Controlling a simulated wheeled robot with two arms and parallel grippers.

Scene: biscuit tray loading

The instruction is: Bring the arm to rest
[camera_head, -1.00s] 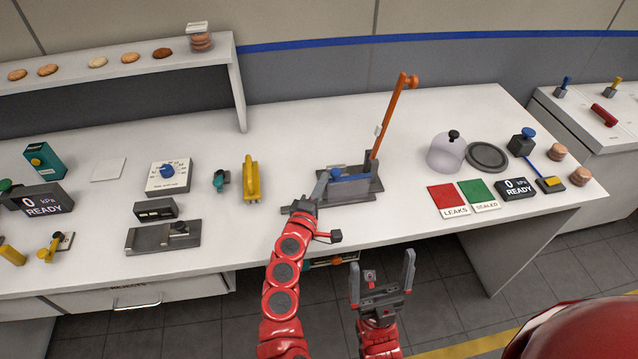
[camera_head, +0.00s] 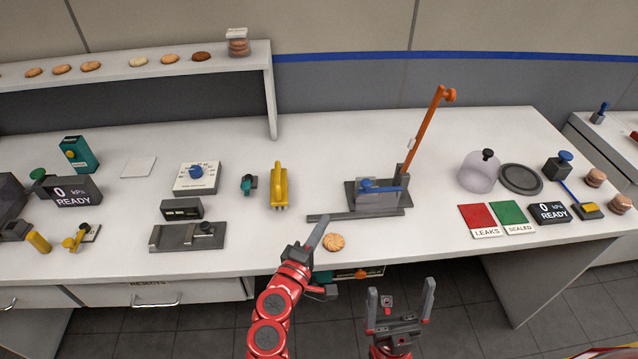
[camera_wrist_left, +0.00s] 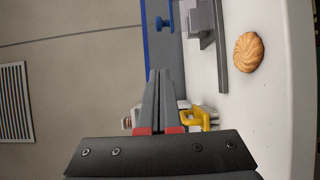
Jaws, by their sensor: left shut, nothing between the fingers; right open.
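My left gripper (camera_head: 318,232) is shut and empty, held above the front edge of the table, just left of a round biscuit (camera_head: 333,242). Its closed fingers (camera_wrist_left: 165,100) also show in the left wrist view, with the biscuit (camera_wrist_left: 248,52) to their right, apart from them. My right gripper (camera_head: 400,300) is open and empty, in front of the table's edge, with its fingers pointing up.
A grey press with a raised orange lever (camera_head: 424,130) and blue handle stands behind the biscuit. A yellow tool (camera_head: 279,185) stands to its left.

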